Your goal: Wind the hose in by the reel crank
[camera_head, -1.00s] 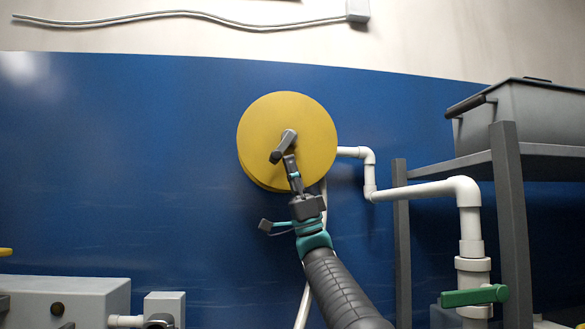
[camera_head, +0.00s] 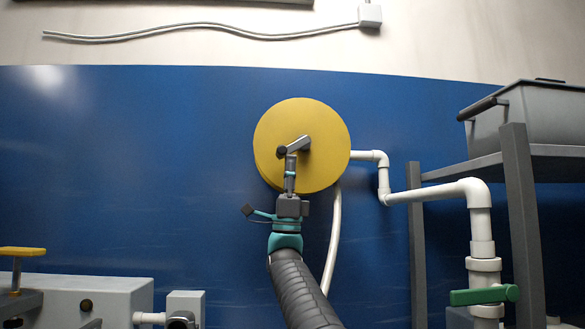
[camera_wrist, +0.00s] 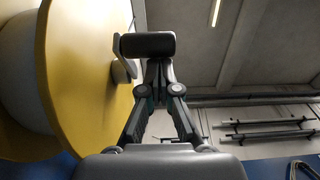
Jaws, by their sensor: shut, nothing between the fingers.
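The yellow hose reel (camera_head: 320,172) is mounted on the blue wall. Its grey crank (camera_head: 299,144) runs from the hub to the left and slightly down, ending in a dark handle (camera_head: 282,152). A white hose (camera_head: 334,240) hangs from the reel, its lower part passing behind my arm. My gripper (camera_head: 290,158) reaches up to the handle from below. In the wrist view my gripper's fingers (camera_wrist: 158,66) are closed together, with the dark handle (camera_wrist: 147,45) right at their tips. The fingertips look to be against the handle, not around it; exact contact is hard to tell.
White pipe (camera_head: 440,191) runs right of the reel to a valve with a green lever (camera_head: 484,295). A dark rack (camera_head: 520,220) carries a grey bin (camera_head: 540,118) at right. A grey unit (camera_head: 75,300) stands lower left. The wall left of the reel is clear.

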